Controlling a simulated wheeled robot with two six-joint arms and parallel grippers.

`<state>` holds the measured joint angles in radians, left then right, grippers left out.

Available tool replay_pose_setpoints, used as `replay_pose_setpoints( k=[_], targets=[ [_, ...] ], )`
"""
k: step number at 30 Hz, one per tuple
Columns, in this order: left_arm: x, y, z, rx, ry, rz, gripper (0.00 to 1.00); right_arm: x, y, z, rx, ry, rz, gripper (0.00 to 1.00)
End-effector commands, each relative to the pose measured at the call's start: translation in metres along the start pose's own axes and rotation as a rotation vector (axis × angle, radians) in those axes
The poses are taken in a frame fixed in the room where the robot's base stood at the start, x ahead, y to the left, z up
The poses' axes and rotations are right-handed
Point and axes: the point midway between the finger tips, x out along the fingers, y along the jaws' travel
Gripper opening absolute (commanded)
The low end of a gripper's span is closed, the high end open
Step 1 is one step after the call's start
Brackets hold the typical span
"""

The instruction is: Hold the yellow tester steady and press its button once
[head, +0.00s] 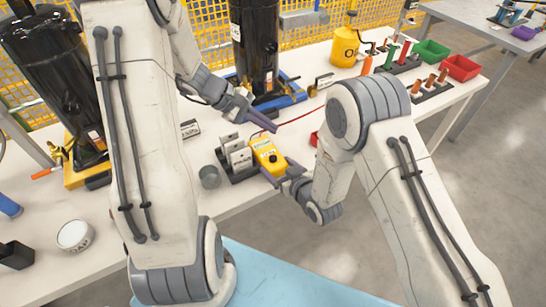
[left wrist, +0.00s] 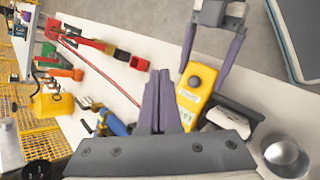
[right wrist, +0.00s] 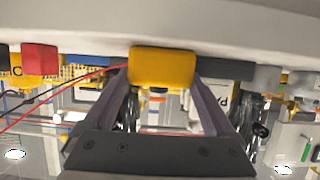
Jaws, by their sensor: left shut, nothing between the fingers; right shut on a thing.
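The yellow tester (head: 266,152) stands at the front edge of the white table with a dark round button on its face. The button (left wrist: 194,82) shows clearly in the left wrist view. My right gripper (head: 276,172) is shut on the tester's sides from the front; in the right wrist view the yellow tester (right wrist: 162,67) sits between its fingers. My left gripper (head: 275,130) is shut and empty, its tips just behind and above the tester. In the left wrist view the left gripper's tips (left wrist: 160,74) are beside the tester, apart from the button.
A grey slotted holder (head: 236,158) and a metal cup (head: 209,177) stand left of the tester. A red cable (head: 300,117) runs behind it. Green (head: 432,51) and red (head: 461,68) bins are at the far right.

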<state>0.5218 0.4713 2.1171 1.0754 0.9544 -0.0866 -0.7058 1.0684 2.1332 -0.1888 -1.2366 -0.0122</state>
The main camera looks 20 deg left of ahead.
Motion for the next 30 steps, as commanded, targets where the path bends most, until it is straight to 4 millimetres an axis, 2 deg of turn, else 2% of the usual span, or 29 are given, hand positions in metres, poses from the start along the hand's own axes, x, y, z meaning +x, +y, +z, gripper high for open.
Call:
replay_pose_setpoints(
  k=[18,30],
  targets=[
    [0.051,-0.038,-0.036,-0.003,-0.002,-0.002,0.0,0.0,0.0,-0.001,0.0,0.004,0.0,0.1],
    [0.061,-0.044,-0.044,0.0,0.0,-0.001,0.0,0.0,0.0,-0.001,0.0,0.004,0.0,0.1]
  ],
)
